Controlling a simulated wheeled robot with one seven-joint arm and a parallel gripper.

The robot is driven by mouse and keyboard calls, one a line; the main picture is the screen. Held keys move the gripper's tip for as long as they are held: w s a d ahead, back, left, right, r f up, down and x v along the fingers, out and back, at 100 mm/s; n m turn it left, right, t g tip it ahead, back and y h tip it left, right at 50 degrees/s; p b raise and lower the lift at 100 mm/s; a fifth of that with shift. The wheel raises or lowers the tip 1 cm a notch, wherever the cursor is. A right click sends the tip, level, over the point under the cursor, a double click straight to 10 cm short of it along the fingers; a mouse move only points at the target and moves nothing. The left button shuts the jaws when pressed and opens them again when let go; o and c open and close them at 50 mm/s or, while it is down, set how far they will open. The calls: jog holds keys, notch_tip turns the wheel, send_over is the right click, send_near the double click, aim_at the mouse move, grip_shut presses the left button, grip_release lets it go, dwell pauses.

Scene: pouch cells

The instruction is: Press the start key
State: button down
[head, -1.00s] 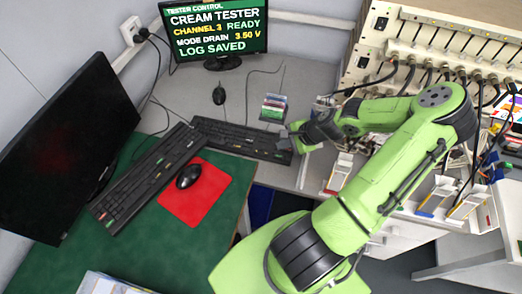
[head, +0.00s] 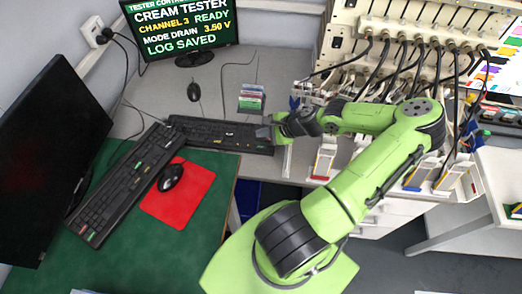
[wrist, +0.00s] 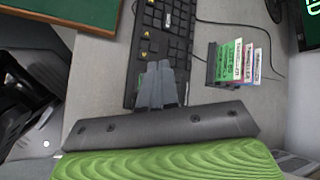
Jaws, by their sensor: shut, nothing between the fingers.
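A black keyboard (head: 215,133) lies on the grey desk below the tester screen (head: 185,28), which reads CREAM TESTER, CHANNEL 3 READY, MODE DRAIN 3.50 V, LOG SAVED. My gripper (head: 265,132) is shut and empty at this keyboard's right end. In the wrist view my shut gripper (wrist: 160,67) overlaps the near part of the keyboard (wrist: 165,35); some keys bear yellow marks. The fingers hide keys under them, and I cannot tell whether they touch. A bit of green shows beside the fingers. No start label is readable, so I cannot pick out the start key.
A holder of coloured cards (head: 251,98) stands close behind my gripper. A second keyboard (head: 125,185), a mouse (head: 170,178) on a red pad (head: 195,195) and a dark monitor (head: 50,150) are at left. A cabled rack (head: 400,50) stands at right.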

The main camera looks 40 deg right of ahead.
aim_at(264, 148)
notch_tip(264, 148, down, 5)
jog(key=b, duration=0.3)
dwell(1.8)
jog(key=shift+f, duration=0.45)
jog(key=shift+f+b, duration=0.35)
jog(key=shift+f, duration=0.05)
dwell(0.4)
jog(key=shift+r+p, duration=0.85)
jog(key=shift+p, duration=0.05)
jog(key=shift+r, duration=0.1)
notch_tip(264, 148, up, 5)
jog(key=p, duration=0.5)
